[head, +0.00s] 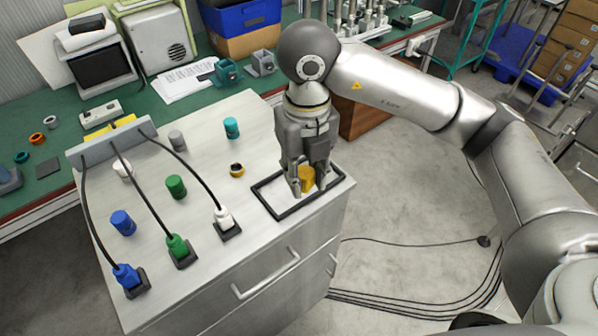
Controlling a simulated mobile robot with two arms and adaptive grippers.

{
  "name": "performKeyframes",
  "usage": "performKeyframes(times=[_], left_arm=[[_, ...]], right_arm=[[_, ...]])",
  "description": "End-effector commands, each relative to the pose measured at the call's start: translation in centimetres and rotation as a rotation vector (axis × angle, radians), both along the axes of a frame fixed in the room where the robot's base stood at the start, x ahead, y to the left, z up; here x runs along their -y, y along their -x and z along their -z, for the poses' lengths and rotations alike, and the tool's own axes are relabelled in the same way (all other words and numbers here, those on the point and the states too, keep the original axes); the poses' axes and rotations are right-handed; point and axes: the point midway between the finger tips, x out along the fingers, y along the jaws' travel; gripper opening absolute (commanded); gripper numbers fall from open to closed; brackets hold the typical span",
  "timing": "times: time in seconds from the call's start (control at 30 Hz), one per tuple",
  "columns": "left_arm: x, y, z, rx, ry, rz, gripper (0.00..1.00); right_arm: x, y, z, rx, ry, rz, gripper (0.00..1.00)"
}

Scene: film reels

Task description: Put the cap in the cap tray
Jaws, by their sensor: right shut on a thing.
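My right gripper (306,178) points down over the black-framed cap tray (268,202) at the right side of the cabinet top. It is shut on a yellow cap (307,173), which shows between the fingers, inside the tray's outline. I cannot tell whether the cap touches the tray floor. The fingers hide part of the cap and of the tray's far side. My left gripper is not in view.
Blue (123,222), green (176,187), grey (177,140) and teal (231,127) cylinders stand on the cabinet top (205,205). A small yellow-and-black ring (237,170) lies left of the tray. Cabled blue, green and white plugs stand at the front left.

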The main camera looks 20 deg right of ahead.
Motion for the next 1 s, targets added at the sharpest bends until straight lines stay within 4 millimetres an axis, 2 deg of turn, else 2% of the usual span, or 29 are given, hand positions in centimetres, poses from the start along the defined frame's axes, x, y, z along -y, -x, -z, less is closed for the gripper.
performKeyframes(times=[0.03, 0.2, 0.4, 0.73, 0.9, 1.0], left_arm=[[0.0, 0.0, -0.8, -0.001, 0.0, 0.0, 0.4], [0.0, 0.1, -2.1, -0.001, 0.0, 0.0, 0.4], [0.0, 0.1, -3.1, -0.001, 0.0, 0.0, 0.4], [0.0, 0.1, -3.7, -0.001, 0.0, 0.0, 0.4], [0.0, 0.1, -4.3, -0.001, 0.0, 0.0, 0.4], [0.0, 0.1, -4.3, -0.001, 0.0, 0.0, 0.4]], right_arm=[[0.3, -1.2, 0.2, -0.007, 0.002, 0.006, 0.14], [1.1, -5.0, 1.9, -0.005, 0.002, 0.005, 0.14], [1.7, -7.8, 5.8, -0.004, 0.001, 0.001, 0.14], [2.0, -9.5, 8.0, -0.001, 0.0, -0.001, 0.14], [2.0, -9.5, 10.5, -0.004, 0.0, -0.002, 0.14], [2.0, -9.6, 11.1, 0.001, 0.001, -0.003, 0.14]])
